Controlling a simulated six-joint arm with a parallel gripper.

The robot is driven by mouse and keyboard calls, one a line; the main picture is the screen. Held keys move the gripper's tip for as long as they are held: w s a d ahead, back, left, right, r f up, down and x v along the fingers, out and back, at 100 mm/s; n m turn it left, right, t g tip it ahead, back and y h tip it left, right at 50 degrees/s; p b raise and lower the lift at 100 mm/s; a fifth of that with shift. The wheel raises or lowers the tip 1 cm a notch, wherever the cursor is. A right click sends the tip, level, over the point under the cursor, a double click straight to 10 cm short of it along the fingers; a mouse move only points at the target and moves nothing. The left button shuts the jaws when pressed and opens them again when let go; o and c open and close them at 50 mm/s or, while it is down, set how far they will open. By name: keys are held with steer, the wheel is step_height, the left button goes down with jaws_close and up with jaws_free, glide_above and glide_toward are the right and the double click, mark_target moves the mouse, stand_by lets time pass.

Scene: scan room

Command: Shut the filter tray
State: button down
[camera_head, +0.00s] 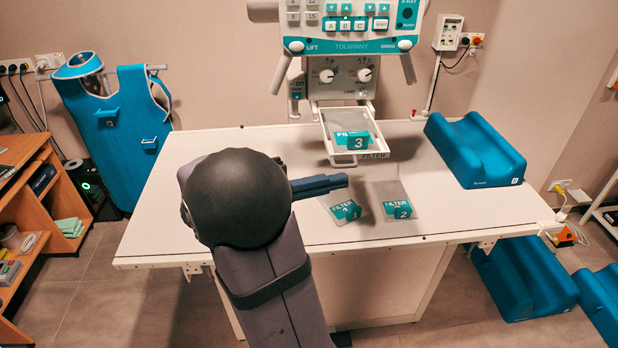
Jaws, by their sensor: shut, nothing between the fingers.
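The filter tray (327,120) is a pale frame pulled out toward me from under the teal and white X-ray head (350,45). A filter plate with a teal label marked 3 (358,141) lies in it. The tray's front handle (342,158) is at its near end, above the table. My gripper (346,181) points right, with its dark blue fingers shut and empty. In the picture it is just below the tray handle, apart from it. My dark arm hides part of the table's left side.
Filter 1 (345,210) and filter 2 (399,208) lie on the white table (480,215) near my gripper. A blue positioning cushion (472,150) sits at the table's right end. The table's back left is clear. A wooden shelf (25,190) stands at the left.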

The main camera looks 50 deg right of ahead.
mark_target(322, 125)
steer(key=shift+w+d+f+p, duration=0.15)
steer(key=shift+w+d+p, duration=0.2)
steer(key=shift+d, duration=0.35)
steer(key=shift+w+d+f+p, duration=0.2)
steer(key=shift+w+d+p, duration=0.15)
steer(key=shift+d, duration=0.3)
steer(key=shift+w+d+f+p, duration=0.15)
steer(key=shift+w+d+p, duration=0.2)
steer(key=shift+d, duration=0.35)
steer(key=w+d+b, duration=0.2)
steer(key=w+d, duration=1.1)
steer(key=shift+w+d, duration=0.25)
steer(key=shift+d, duration=0.05)
steer(key=shift+w+r, duration=0.1)
steer(key=shift+w, duration=0.05)
steer(key=shift+d, duration=0.1)
